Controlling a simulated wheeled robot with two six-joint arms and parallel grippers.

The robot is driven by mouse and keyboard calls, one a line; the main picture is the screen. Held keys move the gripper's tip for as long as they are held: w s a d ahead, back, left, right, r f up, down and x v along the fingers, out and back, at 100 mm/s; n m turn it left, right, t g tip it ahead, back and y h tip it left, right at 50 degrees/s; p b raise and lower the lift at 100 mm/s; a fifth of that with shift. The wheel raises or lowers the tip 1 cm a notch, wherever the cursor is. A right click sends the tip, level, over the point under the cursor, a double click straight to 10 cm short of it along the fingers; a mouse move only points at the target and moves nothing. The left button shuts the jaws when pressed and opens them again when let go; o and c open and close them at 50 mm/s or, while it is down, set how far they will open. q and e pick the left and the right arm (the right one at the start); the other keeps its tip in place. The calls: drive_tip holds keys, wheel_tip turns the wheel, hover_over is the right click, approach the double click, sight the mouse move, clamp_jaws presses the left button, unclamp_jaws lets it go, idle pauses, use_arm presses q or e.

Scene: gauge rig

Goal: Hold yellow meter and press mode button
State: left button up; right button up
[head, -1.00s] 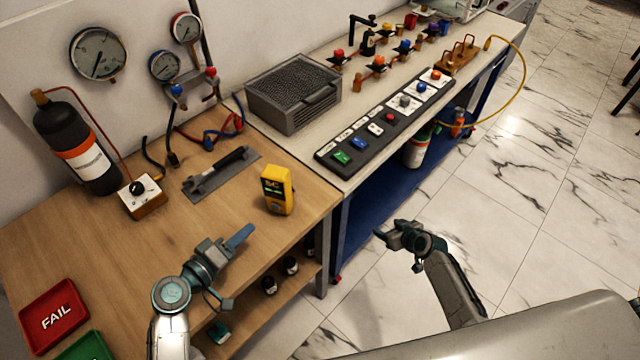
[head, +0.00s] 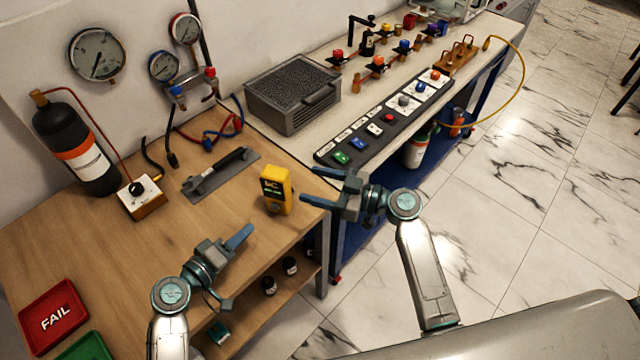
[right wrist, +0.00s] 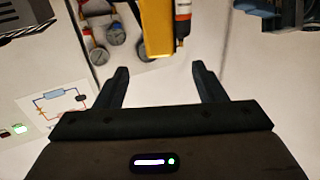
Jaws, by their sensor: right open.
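The yellow meter (head: 276,190) stands upright on the wooden bench near its right edge. Its dark face shows green marks; I cannot make out a mode button. My right gripper (head: 303,184) is open and empty just right of the meter, its fingers pointing at it. In the right wrist view the meter (right wrist: 155,27) is at the top, beyond the gap between the open fingertips (right wrist: 158,72), not held. My left gripper (head: 240,236) is at the bench's front, below and left of the meter, apart from it; how its fingers stand is unclear.
A grey tool plate (head: 220,176) lies behind the meter. A white box with a knob (head: 141,198) and a red FAIL tray (head: 54,312) are further left. The bench right of the meter carries a button panel (head: 385,122) and a vented grey box (head: 293,95). Bench around the meter's front is clear.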

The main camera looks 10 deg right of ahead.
sight(287, 177)
drive_tip(key=x, duration=1)
drive_tip(key=shift+w+a, duration=0.1)
drive_tip(key=shift+a, duration=0.15)
drive_tip(key=shift+c, duration=0.4)
drive_tip(key=c, duration=1.1)
use_arm(q)
clamp_jaws()
use_arm(e)
drive_tip(key=shift+f, duration=0.1)
